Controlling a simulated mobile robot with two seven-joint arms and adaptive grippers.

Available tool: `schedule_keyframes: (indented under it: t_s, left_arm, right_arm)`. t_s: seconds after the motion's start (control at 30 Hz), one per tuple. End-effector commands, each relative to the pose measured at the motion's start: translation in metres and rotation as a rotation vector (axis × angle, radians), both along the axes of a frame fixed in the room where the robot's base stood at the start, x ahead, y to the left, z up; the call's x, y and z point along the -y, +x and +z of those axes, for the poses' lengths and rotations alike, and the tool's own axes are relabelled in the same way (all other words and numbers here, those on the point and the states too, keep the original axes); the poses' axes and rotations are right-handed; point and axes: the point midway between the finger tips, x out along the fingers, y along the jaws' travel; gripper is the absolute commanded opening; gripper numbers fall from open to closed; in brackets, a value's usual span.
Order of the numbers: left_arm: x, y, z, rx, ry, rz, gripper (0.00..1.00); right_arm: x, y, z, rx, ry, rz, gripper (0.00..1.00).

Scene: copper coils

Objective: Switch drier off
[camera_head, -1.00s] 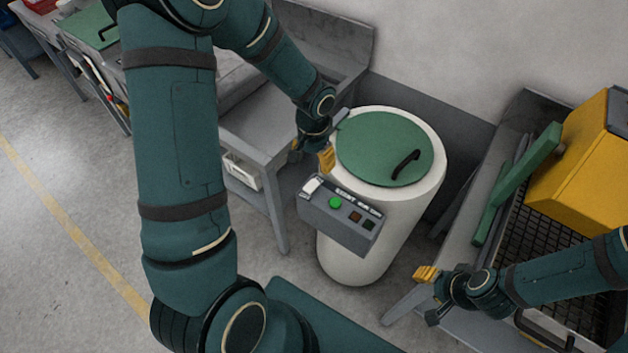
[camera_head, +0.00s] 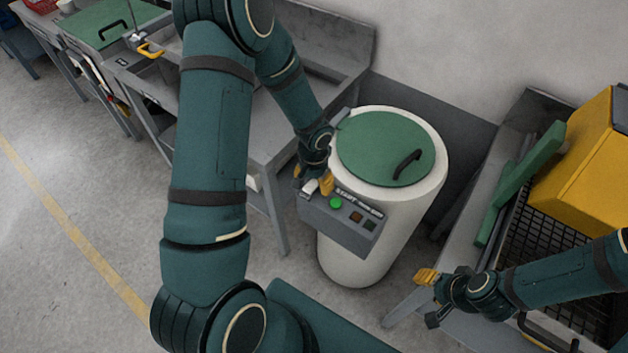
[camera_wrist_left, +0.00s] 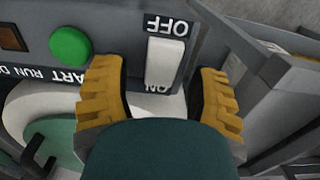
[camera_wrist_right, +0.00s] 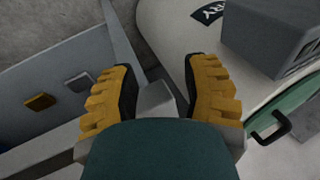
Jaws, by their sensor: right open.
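The drier (camera_head: 358,262) is a white cylinder with a green lid (camera_head: 378,142) that is closed and has a black handle. Its grey control box (camera_head: 338,222) carries a green button (camera_head: 336,202) and a white rocker switch (camera_wrist_left: 165,62) between OFF and ON labels. My left gripper (camera_head: 312,186) is at the box's left end. In the left wrist view its yellow fingers (camera_wrist_left: 160,88) are apart, one on each side of the white switch, with a gap to it. My right gripper (camera_head: 428,298) is open and empty, in front of the right-hand bench.
A grey bench with a sink (camera_head: 325,62) stands left of the drier. A bench with a dark grate (camera_head: 545,242), a green part and a yellow machine (camera_head: 592,150) stands at right. The floor (camera_head: 85,200) at left is clear.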

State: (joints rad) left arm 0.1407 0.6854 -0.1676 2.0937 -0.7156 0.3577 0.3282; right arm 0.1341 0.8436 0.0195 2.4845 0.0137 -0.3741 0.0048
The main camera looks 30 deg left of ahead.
Motion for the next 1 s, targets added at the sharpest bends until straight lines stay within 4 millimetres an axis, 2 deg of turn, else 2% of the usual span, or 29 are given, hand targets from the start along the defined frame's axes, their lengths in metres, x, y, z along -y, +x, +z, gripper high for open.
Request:
schedule_keyframes:
  t_s: [0.03,0.13,0.17,0.47,1.0]
  left_arm:
    - [0.0,0.0,0.0,0.0,0.0,0.0,0.41]
    - [0.0,0.0,0.0,0.0,0.0,0.0,0.06]
    - [0.0,0.0,0.0,0.0,0.0,0.0,0.0]
    - [0.0,0.0,-0.001,0.009,-0.001,0.0,0.0]
    - [0.0,-0.002,-0.003,0.2,-0.015,-0.001,0.0]
  right_arm:
    - [0.0,0.0,0.0,0.0,0.0,0.0,0.47]
    - [0.0,0.0,0.0,0.0,0.0,0.0,0.47]
    - [0.0,0.0,0.0,0.0,0.0,0.0,0.47]
    - [0.0,0.0,-0.004,-0.001,0.0,0.0,0.47]
    - [-0.004,-0.015,-0.074,-0.035,0.004,0.028,0.47]
